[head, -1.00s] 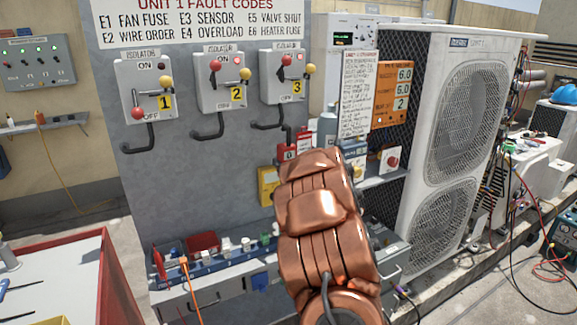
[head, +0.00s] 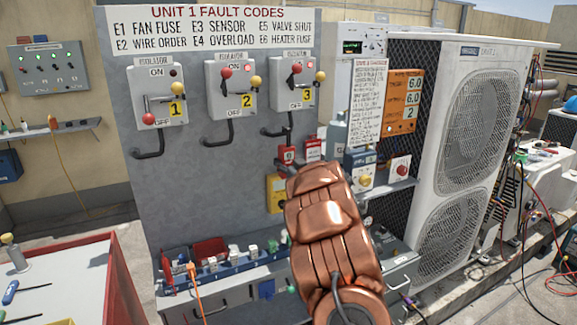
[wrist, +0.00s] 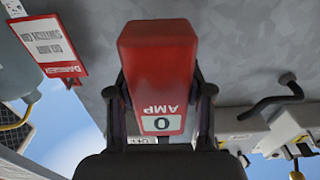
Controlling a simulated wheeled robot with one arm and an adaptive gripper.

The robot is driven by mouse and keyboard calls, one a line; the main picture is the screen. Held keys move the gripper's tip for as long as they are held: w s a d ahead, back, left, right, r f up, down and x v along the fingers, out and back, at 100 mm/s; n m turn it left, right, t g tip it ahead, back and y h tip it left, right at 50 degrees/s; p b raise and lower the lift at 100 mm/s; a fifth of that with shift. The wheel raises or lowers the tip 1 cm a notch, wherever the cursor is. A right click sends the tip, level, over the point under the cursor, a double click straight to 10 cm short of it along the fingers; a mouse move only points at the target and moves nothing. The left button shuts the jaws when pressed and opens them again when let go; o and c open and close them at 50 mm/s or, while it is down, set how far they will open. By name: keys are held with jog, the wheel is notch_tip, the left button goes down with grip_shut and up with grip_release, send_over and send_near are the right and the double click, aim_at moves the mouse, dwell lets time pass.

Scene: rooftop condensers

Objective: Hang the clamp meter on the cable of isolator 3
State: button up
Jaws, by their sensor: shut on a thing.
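Isolator 3 (head: 293,85) is a light grey box on the grey board, with its red knob up by ON. Its black cable (head: 277,132) bends out below the box. My gripper (wrist: 160,100) is shut on the red clamp meter (wrist: 158,70), whose label reads 0 AMP upside down in the wrist view. The meter also shows in the head view (head: 287,154), just below the cable of isolator 3. A dark upright piece stands above it; I cannot tell whether the meter touches the cable.
Isolator 2 (head: 231,88) and isolator 1 (head: 159,98) hang to the left with similar cables. A red and white danger tag (head: 313,148) hangs close right of the meter. A yellow device (head: 277,193) is below. A shelf (head: 388,186) stands to the right.

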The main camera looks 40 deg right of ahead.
jog(key=shift+x, duration=2.45)
jog(key=shift+w+d+f, duration=0.1)
jog(key=shift+w+f, duration=0.05)
jog(key=shift+f+b, duration=0.4)
jog(key=shift+f, duration=0.2)
jog(key=o, duration=1.5)
jog(key=shift+f, duration=0.1)
